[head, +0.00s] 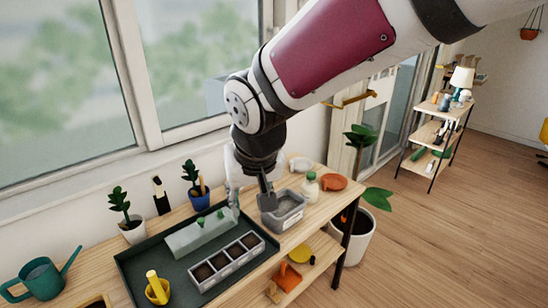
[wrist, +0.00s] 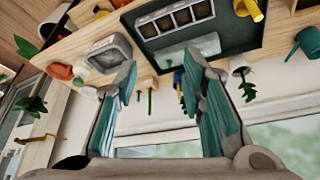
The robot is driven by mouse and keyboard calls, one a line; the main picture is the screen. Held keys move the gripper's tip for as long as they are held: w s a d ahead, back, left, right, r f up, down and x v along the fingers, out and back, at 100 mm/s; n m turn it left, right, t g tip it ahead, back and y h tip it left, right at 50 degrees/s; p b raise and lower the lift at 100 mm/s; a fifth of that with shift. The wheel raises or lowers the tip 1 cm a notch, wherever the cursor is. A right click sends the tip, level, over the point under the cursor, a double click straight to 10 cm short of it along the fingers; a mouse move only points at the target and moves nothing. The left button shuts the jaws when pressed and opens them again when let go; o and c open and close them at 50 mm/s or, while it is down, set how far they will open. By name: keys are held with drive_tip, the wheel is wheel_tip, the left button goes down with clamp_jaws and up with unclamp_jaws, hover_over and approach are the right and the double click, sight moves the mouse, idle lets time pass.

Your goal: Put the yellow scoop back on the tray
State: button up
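A yellow scoop-like object (head: 157,291) with a stubby upright handle appears to rest inside the near-left part of the dark green tray (head: 134,270). It also shows at the top of the wrist view (wrist: 251,9), by the tray's edge (wrist: 258,40). My gripper (head: 250,199) hangs above the bench, between the tray's far-right side and a grey tub. Its teal-padded fingers (wrist: 160,62) are spread wide with nothing held between them. The yellow object is well away from the fingers, nearer the camera in the head view.
The tray also holds a pale block (head: 192,238) and a row of soil cells (head: 227,261). The grey tub (head: 284,214), a bottle (head: 310,186) and an orange dish (head: 333,182) stand to the right. Potted plants line the window side. A teal watering can (head: 42,278) stands left.

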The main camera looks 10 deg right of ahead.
drive_tip(key=s+d+r, duration=0.3)
drive_tip(key=s+d, duration=0.4)
drive_tip(key=s, duration=0.1)
drive_tip(key=s+d+r+m, duration=0.1)
drive_tip(key=s+d+r, duration=0.2)
drive_tip(key=s+d, duration=0.5)
drive_tip(key=shift+s+m+t+h, duration=0.3)
drive_tip(key=shift+s+h, duration=0.1)
drive_tip(key=shift+s, duration=0.05)
